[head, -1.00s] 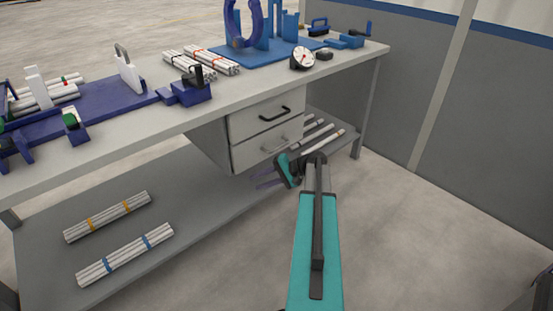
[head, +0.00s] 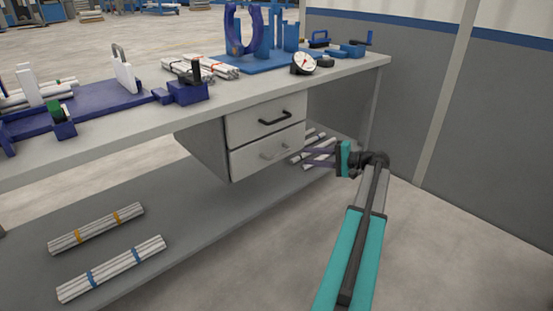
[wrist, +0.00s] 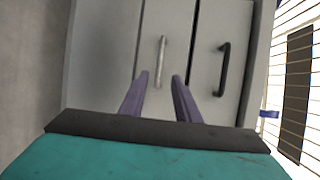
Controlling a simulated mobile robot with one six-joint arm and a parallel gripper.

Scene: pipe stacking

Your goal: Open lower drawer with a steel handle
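The lower drawer (head: 258,159) is shut under the workbench, below the upper drawer (head: 247,121). Its steel handle (head: 275,149) is a pale metal bar; it also shows in the wrist view (wrist: 162,56). My gripper (head: 308,156) is at the right of the drawer unit in the head view, its two purple fingers pointing left. In the wrist view my gripper (wrist: 160,80) is open and empty. Its fingers point at the drawer fronts, with the steel handle ahead between them, apart from both fingertips.
Pipe bundles (head: 111,268) lie on the lower shelf. The benchtop above holds a dial gauge (head: 304,62) and fixtures. Floor in front is clear.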

